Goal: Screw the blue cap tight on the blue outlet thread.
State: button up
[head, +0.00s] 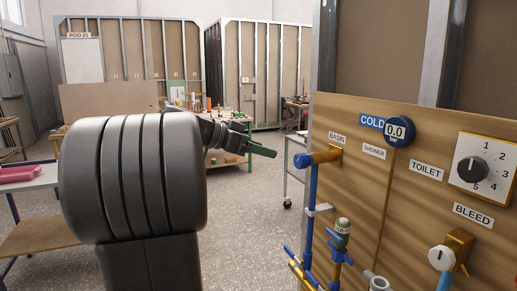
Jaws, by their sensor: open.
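My gripper (262,151) is dark with a green finger pad and is open, with nothing seen between its jaws. It points right, to the left of the panel's brass basin outlet (325,156). The outlet has a blue round end (302,160) facing my gripper, with a visible gap between them. I cannot tell whether this blue end is the cap or the bare thread. No separate loose blue cap can be made out. My thick dark arm hides much of the left and middle.
The wooden panel (415,160) carries a blue gauge (396,130), a numbered dial (472,169) and a bleed valve (441,258). Blue pipes and valves (341,240) stand below the outlet. A cart (296,170) stands behind. The speckled floor between is clear.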

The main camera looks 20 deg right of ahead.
aim_at(298, 160)
jog(key=p+x, duration=0.3)
jog(key=x, duration=1.1)
jog(key=shift+a, duration=0.1)
jog(key=c, duration=1.1)
jog(key=shift+f+m, duration=0.1)
jog(key=shift+m, duration=0.2)
jog(key=shift+c, duration=0.3)
jog(key=shift+b, duration=0.75)
jog(key=shift+m+t+b, duration=0.7)
jog(key=shift+m+b, duration=0.3)
jog(key=shift+b, duration=2.7)
